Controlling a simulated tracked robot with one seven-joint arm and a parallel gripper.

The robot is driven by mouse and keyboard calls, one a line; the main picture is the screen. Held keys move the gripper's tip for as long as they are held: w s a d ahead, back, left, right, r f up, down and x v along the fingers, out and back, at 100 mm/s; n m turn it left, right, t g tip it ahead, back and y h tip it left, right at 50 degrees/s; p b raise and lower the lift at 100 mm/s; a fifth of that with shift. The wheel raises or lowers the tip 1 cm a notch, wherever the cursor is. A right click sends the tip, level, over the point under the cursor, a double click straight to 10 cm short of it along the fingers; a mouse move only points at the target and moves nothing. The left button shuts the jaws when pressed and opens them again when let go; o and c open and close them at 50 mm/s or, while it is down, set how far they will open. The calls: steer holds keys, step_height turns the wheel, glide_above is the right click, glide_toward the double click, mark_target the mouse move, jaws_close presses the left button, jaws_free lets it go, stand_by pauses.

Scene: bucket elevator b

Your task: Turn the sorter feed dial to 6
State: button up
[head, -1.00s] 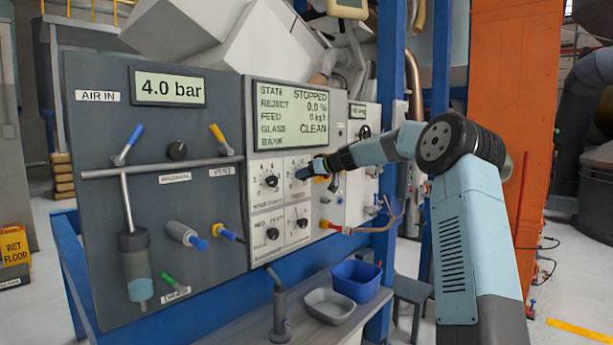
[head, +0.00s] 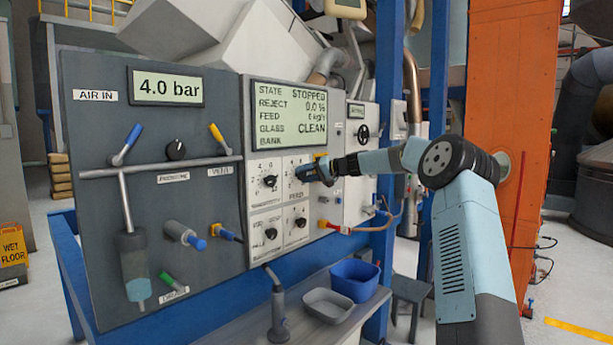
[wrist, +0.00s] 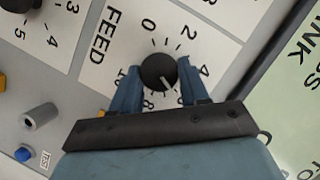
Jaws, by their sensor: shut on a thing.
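The sorter feed dial (wrist: 158,72) is a round black knob on a white plate marked FEED. Its white pointer line points down and to the right in the wrist view, between the 4 and the 8, where the 6 is mostly hidden by my gripper. My gripper (wrist: 160,85) is shut on the dial, with one blue finger on each side of it. The display (head: 290,117) has a FEED line that seems to read 6 kg/h, in small print.
Other black dials (head: 270,182) sit left of and below my gripper. A grey panel (head: 90,190) with levers and a syringe-like cylinder stands at the left. A blue bin (head: 372,290) and a grey tray (head: 318,312) rest on the shelf below.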

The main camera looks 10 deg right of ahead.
steer(key=shift+w+d, duration=0.1)
steer(key=shift+d, duration=0.3)
steer(key=o, duration=0.8)
steer(key=shift+o, duration=1.1)
steer(key=shift+a, duration=0.15)
steer(key=v, duration=1.3)
steer(key=shift+d, duration=0.45)
steer(key=shift+s+a+f, duration=0.1)
steer(key=shift+s+f, duration=0.1)
